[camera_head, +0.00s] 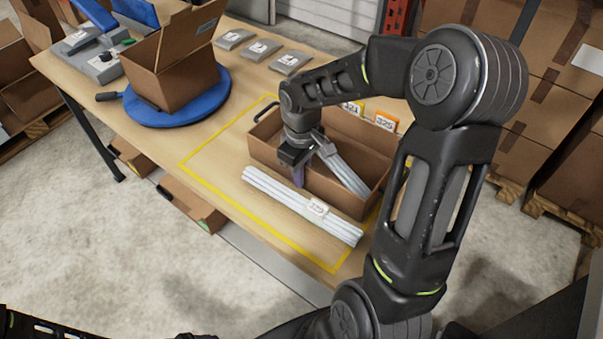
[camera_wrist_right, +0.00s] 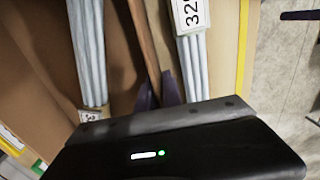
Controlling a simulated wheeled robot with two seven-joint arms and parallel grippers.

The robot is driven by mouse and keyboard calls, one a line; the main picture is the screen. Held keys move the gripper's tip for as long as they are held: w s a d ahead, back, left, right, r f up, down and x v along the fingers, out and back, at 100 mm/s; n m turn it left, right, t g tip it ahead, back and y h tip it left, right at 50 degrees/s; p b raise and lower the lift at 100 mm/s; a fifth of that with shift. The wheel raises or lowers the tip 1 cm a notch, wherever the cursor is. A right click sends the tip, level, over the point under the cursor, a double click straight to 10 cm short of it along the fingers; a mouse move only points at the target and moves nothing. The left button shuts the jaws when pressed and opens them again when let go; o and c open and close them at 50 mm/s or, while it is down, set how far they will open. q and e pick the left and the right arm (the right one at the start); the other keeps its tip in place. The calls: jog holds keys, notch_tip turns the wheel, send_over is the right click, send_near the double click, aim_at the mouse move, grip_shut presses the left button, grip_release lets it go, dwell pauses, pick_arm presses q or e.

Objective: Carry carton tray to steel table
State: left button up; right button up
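The carton tray (camera_head: 330,193), an open brown cardboard box with a dark handle at its left end, sits on the wooden table inside a yellow outline. A bundle of pale tubes (camera_head: 342,166) lies in it. My right gripper (camera_head: 298,178) points down at the tray's near long wall. In the right wrist view, the purple fingertips (camera_wrist_right: 158,88) stand on either side of the tray wall (camera_wrist_right: 143,35); whether they press on it is unclear. My left gripper is out of view; only part of a dark arm shows at lower left. I cannot identify a steel table.
A second tube bundle (camera_head: 302,206) with a white label lies along the tray's near side. A blue turntable (camera_head: 205,108) carries an open carton (camera_head: 178,75) at left. Grey packets (camera_head: 262,50) lie behind. Stacked cartons (camera_head: 548,95) stand at right. Floor in front is clear.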

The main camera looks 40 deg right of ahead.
jog(key=o, duration=0.3)
jog(key=shift+r, duration=0.2)
notch_tip(320, 180, up, 12)
dwell(0.5)
jog(key=shift+o, duration=0.4)
jog(key=shift+f, duration=0.1)
jog(key=shift+f, duration=0.25)
jog(key=shift+s+d+f+p, duration=0.15)
jog(key=shift+f+p, duration=0.35)
jog(key=shift+f, duration=0.55)
